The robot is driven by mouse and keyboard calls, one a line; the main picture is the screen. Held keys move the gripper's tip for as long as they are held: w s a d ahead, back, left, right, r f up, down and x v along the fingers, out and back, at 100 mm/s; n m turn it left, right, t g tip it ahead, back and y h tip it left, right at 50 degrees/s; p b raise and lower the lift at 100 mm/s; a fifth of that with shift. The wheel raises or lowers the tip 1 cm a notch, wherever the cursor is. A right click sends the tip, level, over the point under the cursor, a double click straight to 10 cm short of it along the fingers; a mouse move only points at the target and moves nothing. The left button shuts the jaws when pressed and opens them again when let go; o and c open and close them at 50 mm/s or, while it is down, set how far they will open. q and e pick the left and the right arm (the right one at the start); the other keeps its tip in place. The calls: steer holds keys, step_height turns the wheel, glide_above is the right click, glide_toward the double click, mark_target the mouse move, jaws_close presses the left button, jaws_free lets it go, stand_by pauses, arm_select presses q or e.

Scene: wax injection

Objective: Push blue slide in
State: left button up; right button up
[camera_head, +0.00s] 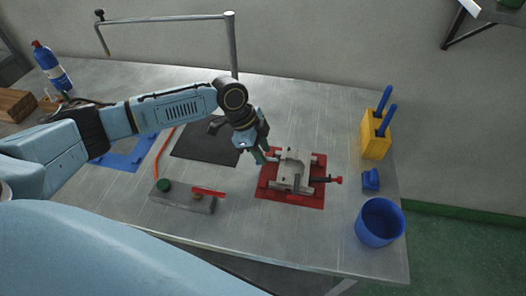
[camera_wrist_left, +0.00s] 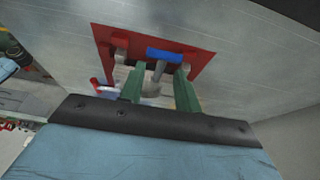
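The blue slide (camera_wrist_left: 165,55) shows in the left wrist view as a short blue bar on a grey metal fixture. The fixture (camera_head: 294,168) stands on a red mat (camera_head: 290,198) in the head view. I cannot make out the slide in the head view, where my gripper covers that side. My left gripper (camera_head: 264,155) is at the fixture's left side. In the left wrist view its two green fingers (camera_wrist_left: 160,92) are apart with the slide just beyond their tips; contact cannot be told. My right gripper is out of view.
A red-tipped handle (camera_head: 338,180) sticks out of the fixture's right side. A yellow holder (camera_head: 376,138), a small blue block (camera_head: 370,181) and a blue cup (camera_head: 380,222) stand to the right. A grey button box (camera_head: 182,197) lies in front; a black mat (camera_head: 205,142) lies behind my gripper.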

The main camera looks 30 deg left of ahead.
arm_select(q)
steer(key=shift+d+f, duration=0.15)
steer(key=shift+f, duration=0.25)
steer(key=shift+c, duration=0.3)
jaws_close()
steer(key=shift+w+d+r+p, duration=0.15)
steer(key=shift+d+p, duration=0.15)
steer(key=shift+d, duration=0.2)
steer(key=shift+w+d+p, duration=0.1)
steer(key=shift+d+p, duration=0.15)
steer(key=shift+d, duration=0.25)
steer(key=shift+w+d, duration=0.15)
steer(key=shift+d, duration=0.15)
steer(key=shift+o, duration=0.3)
jaws_free()
